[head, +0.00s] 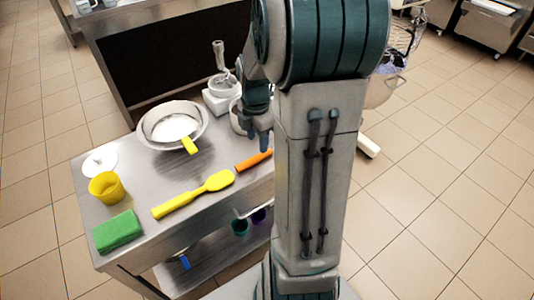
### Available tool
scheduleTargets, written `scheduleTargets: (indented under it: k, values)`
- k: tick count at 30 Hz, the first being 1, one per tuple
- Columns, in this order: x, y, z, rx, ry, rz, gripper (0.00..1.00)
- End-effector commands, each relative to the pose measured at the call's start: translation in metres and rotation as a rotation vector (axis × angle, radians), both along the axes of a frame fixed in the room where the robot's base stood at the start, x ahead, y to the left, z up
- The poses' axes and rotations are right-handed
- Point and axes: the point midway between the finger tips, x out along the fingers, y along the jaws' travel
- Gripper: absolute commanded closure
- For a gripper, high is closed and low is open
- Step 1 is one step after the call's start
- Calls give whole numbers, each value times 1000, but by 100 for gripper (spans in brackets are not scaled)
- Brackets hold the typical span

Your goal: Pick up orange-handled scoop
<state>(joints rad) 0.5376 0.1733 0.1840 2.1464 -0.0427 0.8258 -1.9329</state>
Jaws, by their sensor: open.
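An orange handle (251,161), which looks like that of the orange-handled scoop, lies on the steel table (150,236) near its right end. The rest of the scoop is hidden behind my arm. My gripper (258,137) is open and empty, pointing down just beyond and above the orange handle. It looks apart from the handle, though the height between them is hard to judge.
A metal bowl (148,124) with a yellow-handled tool (190,146) stands behind. A yellow spatula (194,194), yellow cup (107,188), green block (117,231) and white disc (100,160) lie to the left. A pale device (218,99) stands beyond my gripper.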

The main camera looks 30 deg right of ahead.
Motion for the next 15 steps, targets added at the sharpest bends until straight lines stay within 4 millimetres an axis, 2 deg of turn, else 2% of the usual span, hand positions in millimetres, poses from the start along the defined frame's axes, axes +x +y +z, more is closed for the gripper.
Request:
scheduleTargets:
  k: [7,15]
  values:
    - [-1,1,-20,1,1,1,55]
    - [-3,3,-58,1,2,1,55]
